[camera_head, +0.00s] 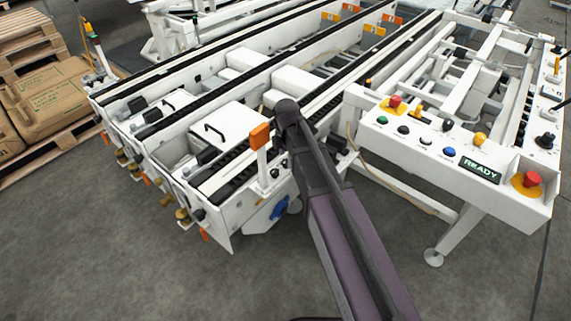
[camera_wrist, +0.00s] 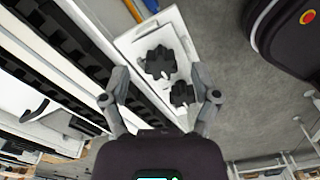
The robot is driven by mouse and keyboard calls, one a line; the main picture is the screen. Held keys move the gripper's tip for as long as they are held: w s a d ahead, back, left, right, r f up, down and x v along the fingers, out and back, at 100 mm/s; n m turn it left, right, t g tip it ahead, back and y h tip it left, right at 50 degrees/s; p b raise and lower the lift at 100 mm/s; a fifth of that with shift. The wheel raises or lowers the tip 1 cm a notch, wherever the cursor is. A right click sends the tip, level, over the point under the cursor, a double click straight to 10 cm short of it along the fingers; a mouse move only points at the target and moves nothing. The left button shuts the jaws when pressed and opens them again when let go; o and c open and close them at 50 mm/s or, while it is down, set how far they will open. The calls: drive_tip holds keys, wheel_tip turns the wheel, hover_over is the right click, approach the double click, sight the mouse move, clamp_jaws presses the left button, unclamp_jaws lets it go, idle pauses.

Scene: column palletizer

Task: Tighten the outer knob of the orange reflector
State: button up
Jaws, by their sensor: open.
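The orange reflector (camera_head: 260,136) stands on a white post at the near end of the conveyor in the head view, just left of my arm. A small dark knob (camera_head: 274,172) shows low beside its post. In the wrist view, two black lobed knobs, a larger one (camera_wrist: 160,62) and a smaller one (camera_wrist: 182,94), sit on a white bracket (camera_wrist: 150,36). I cannot tell which is the outer one. My gripper (camera_wrist: 160,68) is open, its fingertips on either side of the larger knob in the picture; contact cannot be told. The reflector is not recognisable in the wrist view.
Black conveyor tracks (camera_wrist: 62,58) run along the left of the wrist view. A control panel (camera_head: 455,150) with buttons and a READY display stands right of my arm. Brown sacks (camera_head: 50,100) on pallets stand at far left. Grey floor (camera_head: 130,260) is clear in front.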

drive_tip(key=shift+f+b, duration=0.3)
drive_tip(key=shift+f, duration=0.2)
clamp_jaws()
